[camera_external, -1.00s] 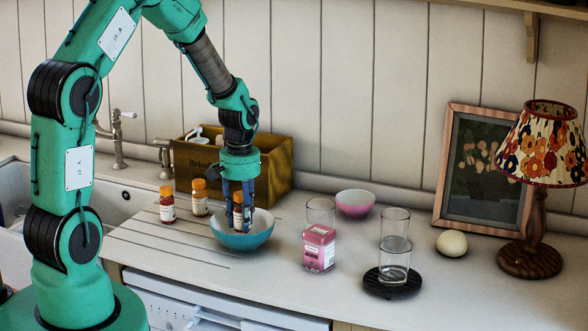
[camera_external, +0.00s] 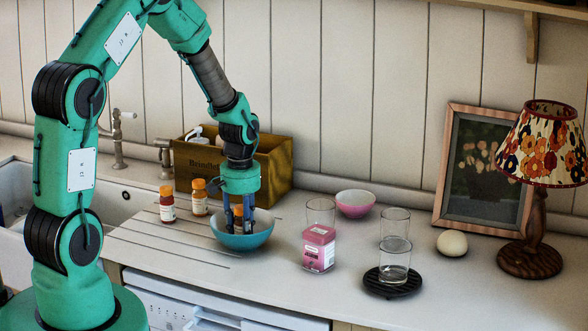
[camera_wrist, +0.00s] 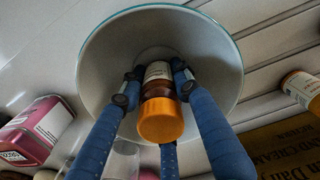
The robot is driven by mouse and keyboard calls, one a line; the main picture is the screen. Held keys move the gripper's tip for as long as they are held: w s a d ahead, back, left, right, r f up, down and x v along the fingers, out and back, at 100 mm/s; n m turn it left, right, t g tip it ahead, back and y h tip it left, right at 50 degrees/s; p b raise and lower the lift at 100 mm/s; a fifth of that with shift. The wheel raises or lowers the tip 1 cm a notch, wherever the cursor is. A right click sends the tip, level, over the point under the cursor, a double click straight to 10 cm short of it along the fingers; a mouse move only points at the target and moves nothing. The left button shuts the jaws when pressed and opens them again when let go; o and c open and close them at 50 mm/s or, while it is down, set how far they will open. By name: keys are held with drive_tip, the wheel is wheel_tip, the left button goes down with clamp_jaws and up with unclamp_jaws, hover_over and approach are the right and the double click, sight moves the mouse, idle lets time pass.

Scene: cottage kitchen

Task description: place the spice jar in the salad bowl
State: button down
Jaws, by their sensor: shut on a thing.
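The spice jar (camera_wrist: 160,105), brown with an orange cap and a pale label, is between the blue fingers of my gripper (camera_external: 238,222). The fingers are shut on it in the wrist view (camera_wrist: 152,82). The salad bowl (camera_external: 258,237) is teal outside and pale inside, on the counter at left of centre. My gripper reaches down into the bowl, and the jar is inside its rim. The bowl also shows around the jar in the wrist view (camera_wrist: 105,60). Whether the jar touches the bowl's floor is hard to tell.
Two similar orange-capped jars (camera_external: 167,207) (camera_external: 200,200) stand left of the bowl. A wooden crate (camera_external: 275,172) is behind. To the right are a pink tin (camera_external: 319,250), glasses (camera_external: 395,265), a pink bowl (camera_external: 355,207) and a lamp (camera_external: 535,230). The front counter is mostly clear.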

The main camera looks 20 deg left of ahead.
sight(241, 207)
drive_tip(key=shift+f, duration=0.1)
drive_tip(key=c, duration=1.6)
unclamp_jaws()
drive_tip(key=shift+o, duration=0.2)
wheel_tip(241, 207, up, 12)
drive_tip(key=shift+s+r+p, duration=0.1)
drive_tip(key=shift+r+p, duration=0.05)
drive_tip(key=shift+p, duration=0.5)
